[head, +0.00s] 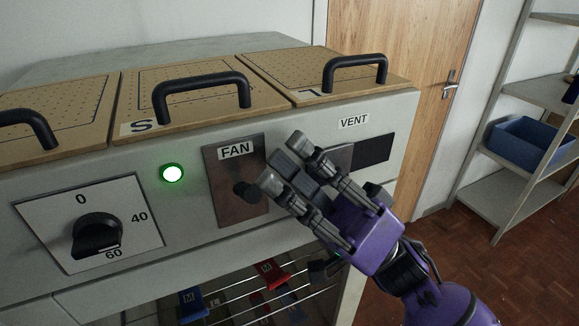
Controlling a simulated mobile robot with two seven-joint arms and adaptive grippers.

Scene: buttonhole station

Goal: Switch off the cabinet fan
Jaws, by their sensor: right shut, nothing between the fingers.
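The fan switch plate (222,182) is a dark brownish panel on the cabinet front, labelled FAN (236,150). A black toggle lever (247,192) sticks out from its right part, partly close to my gripper's fingertips. A round lamp (172,173) left of the plate glows green. My left gripper is not in view.
A dial (97,236) marked 0, 40 and 60 sits at the left. A VENT label (353,121) is at the right, above a dark slot. Lids with black handles (203,91) top the cabinet. A wire rack below holds coloured items. A shelf with a blue bin (521,142) stands right.

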